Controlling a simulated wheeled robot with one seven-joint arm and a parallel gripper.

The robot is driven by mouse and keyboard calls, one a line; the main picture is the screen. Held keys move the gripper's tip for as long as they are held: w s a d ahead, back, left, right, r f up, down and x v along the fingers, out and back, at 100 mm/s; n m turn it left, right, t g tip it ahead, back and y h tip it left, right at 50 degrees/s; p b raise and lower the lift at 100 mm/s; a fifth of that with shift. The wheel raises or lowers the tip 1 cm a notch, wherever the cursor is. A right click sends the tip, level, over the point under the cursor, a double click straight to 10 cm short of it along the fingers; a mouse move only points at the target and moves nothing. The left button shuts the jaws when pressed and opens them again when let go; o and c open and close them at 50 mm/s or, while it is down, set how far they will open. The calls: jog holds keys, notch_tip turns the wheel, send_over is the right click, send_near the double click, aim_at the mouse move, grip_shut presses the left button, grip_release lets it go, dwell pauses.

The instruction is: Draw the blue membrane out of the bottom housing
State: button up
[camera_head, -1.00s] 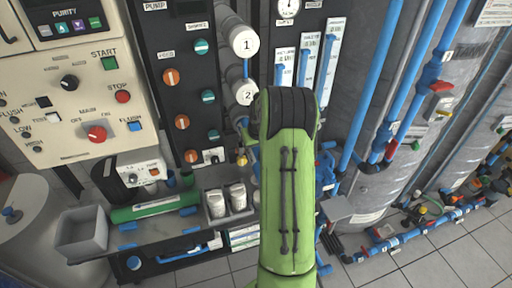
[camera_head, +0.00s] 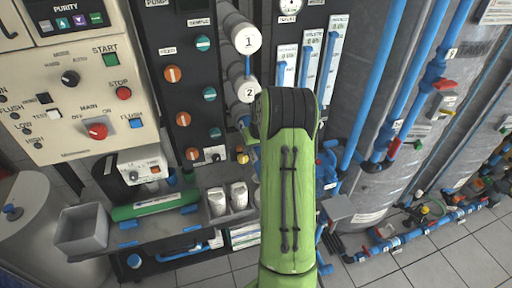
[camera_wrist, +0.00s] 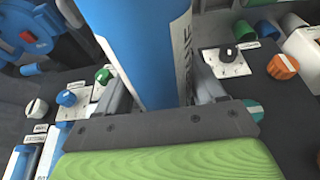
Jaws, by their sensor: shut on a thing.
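The blue membrane (camera_wrist: 150,45) is a thick blue cylinder with a white lettered band along its right side in the wrist view. My gripper (camera_wrist: 160,98) is shut on it, with one grey finger at each side. The membrane runs up and out of the top of that view, so its far end is hidden. In the head view my green arm covers my gripper and the membrane. White housings marked 1 (camera_head: 246,40) and 2 (camera_head: 248,90) show left of the arm. The bottom housing cannot be made out, and I cannot tell how much of the membrane is inside it.
A control panel (camera_head: 60,130) and a dark valve board (camera_head: 180,70) stand at left. Flow gauges (camera_head: 333,50), blue pipes (camera_head: 405,90) and grey tanks (camera_head: 385,185) stand at right. A grey bin (camera_head: 82,240) and white bottles (camera_head: 238,196) sit low.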

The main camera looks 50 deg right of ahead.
jog(key=shift+s+a+b, duration=0.8)
jog(key=shift+s, duration=0.65)
jog(key=shift+s+a+b, duration=0.8)
jog(key=shift+s, duration=0.6)
jog(key=shift+s+a+b, duration=0.8)
jog(key=shift+s, duration=0.65)
jog(key=shift+s+a+b, duration=0.25)
jog(key=shift+s+a, duration=0.05)
jog(key=shift+s, duration=0.3)
jog(key=shift+s+a+b, duration=0.2)
jog(key=shift+s+a, duration=0.1)
jog(key=shift+s, duration=0.25)
